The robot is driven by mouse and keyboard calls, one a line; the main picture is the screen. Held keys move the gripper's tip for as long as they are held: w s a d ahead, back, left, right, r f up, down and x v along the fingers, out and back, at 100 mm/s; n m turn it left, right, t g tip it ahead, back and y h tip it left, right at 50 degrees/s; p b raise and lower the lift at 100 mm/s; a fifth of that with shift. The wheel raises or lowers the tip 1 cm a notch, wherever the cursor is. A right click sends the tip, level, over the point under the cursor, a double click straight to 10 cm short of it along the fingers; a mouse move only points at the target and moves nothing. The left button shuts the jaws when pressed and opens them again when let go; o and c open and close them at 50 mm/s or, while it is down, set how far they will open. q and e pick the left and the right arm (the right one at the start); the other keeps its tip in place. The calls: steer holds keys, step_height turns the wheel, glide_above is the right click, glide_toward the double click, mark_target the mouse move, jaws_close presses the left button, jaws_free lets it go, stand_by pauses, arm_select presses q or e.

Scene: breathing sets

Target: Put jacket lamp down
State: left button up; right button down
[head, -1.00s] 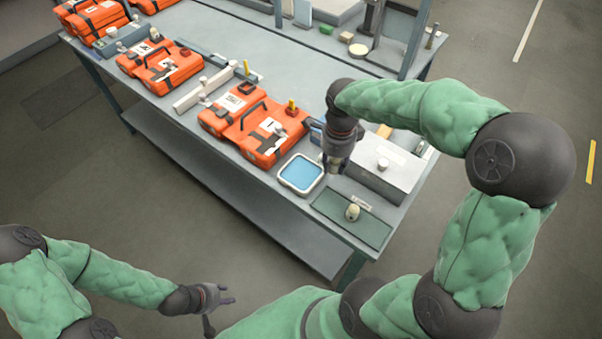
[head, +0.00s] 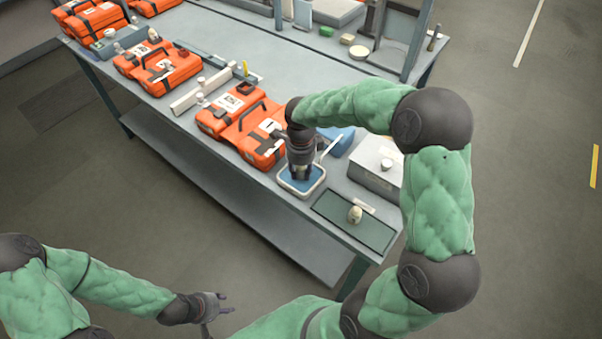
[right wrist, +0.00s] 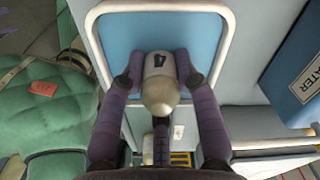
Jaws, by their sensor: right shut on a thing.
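My right gripper (head: 302,174) is over the white-rimmed tray with a blue floor (head: 323,180) near the table's front edge. The tray's rim (right wrist: 160,6) frames the lamp there. I cannot tell whether the lamp touches the tray floor. In the head view the gripper hides the lamp. My left gripper (head: 222,303) is open and empty, low in front of the table.
Right of the tray lies a dark green mat (head: 335,222) with a small cream object (head: 355,214) on it. A grey box (head: 375,172) stands behind the mat. Orange cases (head: 262,142) stand to the left. A blue item marked "WATER" (right wrist: 300,75) is close at right.

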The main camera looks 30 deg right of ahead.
steer(key=shift+f, duration=0.4)
steer(key=shift+f, duration=0.15)
steer(key=c, duration=0.9)
jaws_free()
steer(key=shift+r, duration=0.3)
step_height(320, 180, up, 12)
steer(key=p, duration=0.3)
steer(key=shift+s+f, duration=0.1)
steer(key=shift+f, duration=0.05)
